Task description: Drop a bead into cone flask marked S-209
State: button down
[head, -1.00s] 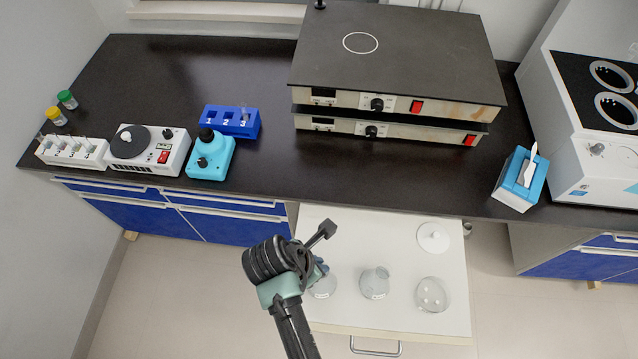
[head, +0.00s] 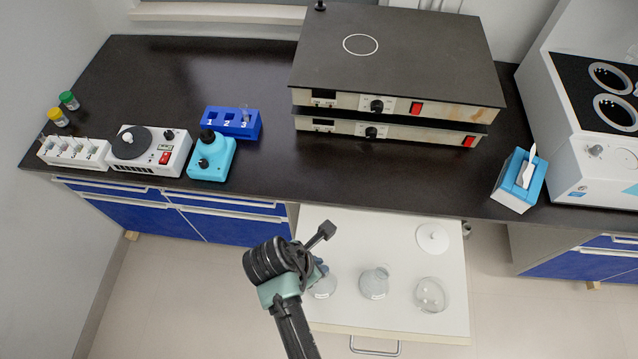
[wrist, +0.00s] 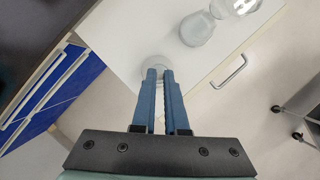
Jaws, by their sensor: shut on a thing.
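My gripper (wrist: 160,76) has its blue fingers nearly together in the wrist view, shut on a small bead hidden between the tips. In the head view my gripper (head: 321,268) is at the left conical flask (head: 323,287), partly covering it. In the wrist view that flask (wrist: 154,62) shows behind the fingertips; I cannot tell the height gap. A second conical flask (head: 374,284) stands to its right, clear of my gripper. A round glass dish (head: 432,295) with small white beads is farther right. The flask labels are too small to read.
The flasks and dish stand on a white pull-out surface (head: 395,325) with a handle, below the dark bench (head: 400,180). A white round lid (head: 433,237) lies behind the dish. Stacked hotplates (head: 395,75), a blue rack (head: 231,121) and a tissue box (head: 518,180) are on the bench.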

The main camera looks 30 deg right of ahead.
jog(key=c, duration=0.9)
grip_release()
jog(key=shift+o, duration=0.2)
jog(key=v, duration=1.3)
jog(key=shift+b, duration=0.45)
